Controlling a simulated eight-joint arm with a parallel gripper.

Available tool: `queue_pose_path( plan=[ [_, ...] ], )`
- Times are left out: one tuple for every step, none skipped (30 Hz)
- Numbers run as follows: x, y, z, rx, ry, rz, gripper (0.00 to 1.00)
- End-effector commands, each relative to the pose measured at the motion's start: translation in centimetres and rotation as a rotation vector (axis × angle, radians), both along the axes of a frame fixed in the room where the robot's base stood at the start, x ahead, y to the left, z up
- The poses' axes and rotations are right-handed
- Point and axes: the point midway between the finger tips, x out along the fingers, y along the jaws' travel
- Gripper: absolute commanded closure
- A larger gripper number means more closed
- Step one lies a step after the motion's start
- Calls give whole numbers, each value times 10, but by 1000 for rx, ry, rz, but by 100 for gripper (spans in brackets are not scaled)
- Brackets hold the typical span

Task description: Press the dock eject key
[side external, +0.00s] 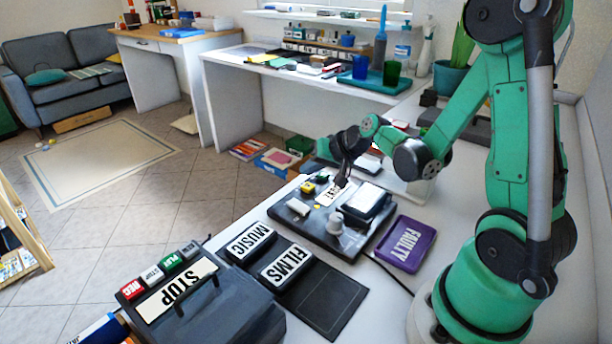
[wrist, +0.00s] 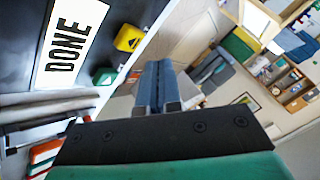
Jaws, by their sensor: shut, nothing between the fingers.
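The dock (side external: 345,240) is a dark plate on the white table, seen in the side external view. At its far edge are a yellow key (side external: 322,178) and a green key (side external: 307,188). In the wrist view the yellow key (wrist: 129,38) bears a black mark resembling an eject symbol, and the green key (wrist: 104,76) is nearby. A white DONE label (wrist: 72,45) lies beside them. My gripper (side external: 341,184) is shut and empty, pointing down over the far part of the dock. In the wrist view its fingertips (wrist: 158,68) appear right of both keys; contact cannot be told.
MUSIC (side external: 249,241) and FILMS (side external: 286,265) cases and a STOP-labelled machine (side external: 215,312) are nearer the camera.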

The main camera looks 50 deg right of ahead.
Motion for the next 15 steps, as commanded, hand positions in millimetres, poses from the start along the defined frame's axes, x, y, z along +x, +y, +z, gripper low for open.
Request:
queue_pose_path(
  plan=[
    [0, 0, -4, 0, 0, 0, 100],
    [0, 0, -6, 0, 0, 0, 100],
    [0, 0, -8, 0, 0, 0, 100],
    [0, 0, -9, 0, 0, 0, 100],
    [0, 0, -10, 0, 0, 0, 100],
    [0, 0, -11, 0, 0, 0, 100],
    [0, 0, -11, 0, 0, 0, 100],
    [0, 0, -12, 0, 0, 0, 100],
    [-1, 0, -12, 0, 0, 0, 100],
    [-1, 0, -12, 0, 0, 0, 100],
    [-1, 0, -12, 0, 0, 0, 100],
    [-1, 0, -12, 0, 0, 0, 100],
    [-1, 0, -12, 0, 0, 0, 100],
    [-1, 0, -12, 0, 0, 0, 100],
    [-1, 0, -12, 0, 0, 0, 100]
  ],
)
